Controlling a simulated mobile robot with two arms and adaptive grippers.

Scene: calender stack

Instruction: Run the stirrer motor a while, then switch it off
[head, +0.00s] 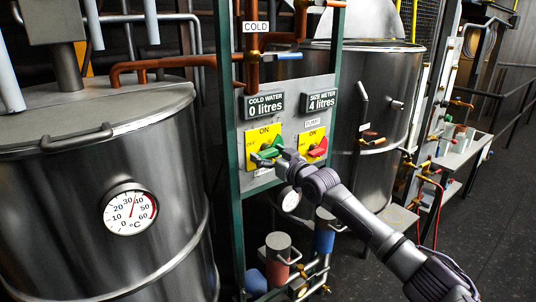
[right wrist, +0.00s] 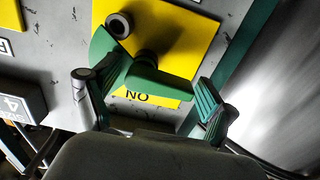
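A green rotary switch (head: 268,151) sits on a yellow plate (head: 263,132) marked ON on the control panel. A red switch (head: 318,147) sits on a second yellow plate to its right, under a small label hard to read. My right gripper (head: 279,156) is at the green switch. In the right wrist view, the open fingers (right wrist: 148,88) are either side of the green handle (right wrist: 162,82), with a gap by the right finger; contact at the left is unclear. The ON text appears upside down there. I cannot tell which switch runs the stirrer. My left gripper is out of view.
Displays above the switches read cold water 0 litres (head: 264,105) and size meter 4 litres (head: 322,100). A steel vat (head: 95,190) with a dial thermometer (head: 130,209) stands left, another vat (head: 375,95) behind right. Pipes and pumps (head: 279,255) sit below the panel.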

